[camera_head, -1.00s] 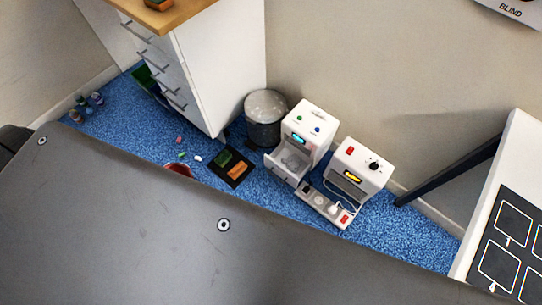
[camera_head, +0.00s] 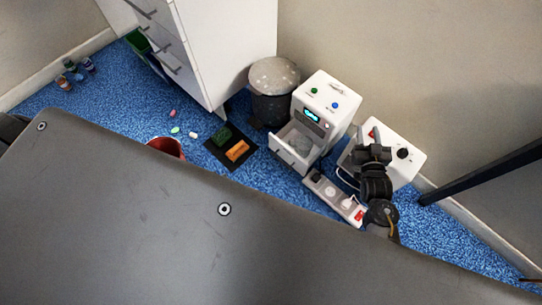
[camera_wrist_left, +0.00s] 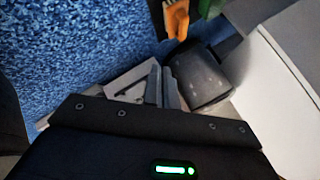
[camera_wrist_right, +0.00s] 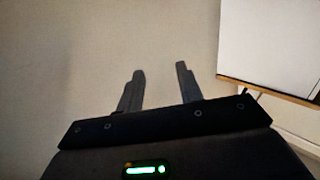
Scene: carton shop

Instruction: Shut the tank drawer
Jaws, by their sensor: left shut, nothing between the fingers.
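The tank drawer (camera_head: 289,155) sticks out of the front of the white machine with a blue display (camera_head: 333,98) in the head view, so it stands open. In the left wrist view a pale part that looks like the drawer (camera_wrist_left: 125,82) lies beside and behind my left gripper (camera_wrist_left: 162,68). That gripper is shut with nothing in it; I cannot tell whether it touches the drawer. My right gripper (camera_wrist_right: 160,72) is open and empty before a plain wall.
A bin (camera_head: 273,95) stands left of the tank machine. A dark tray (camera_head: 216,150) with green and orange blocks lies left of the drawer. A power strip (camera_head: 332,196) lies close to its right. A white drawer cabinet (camera_head: 225,50) is behind. Some blue carpet is clear.

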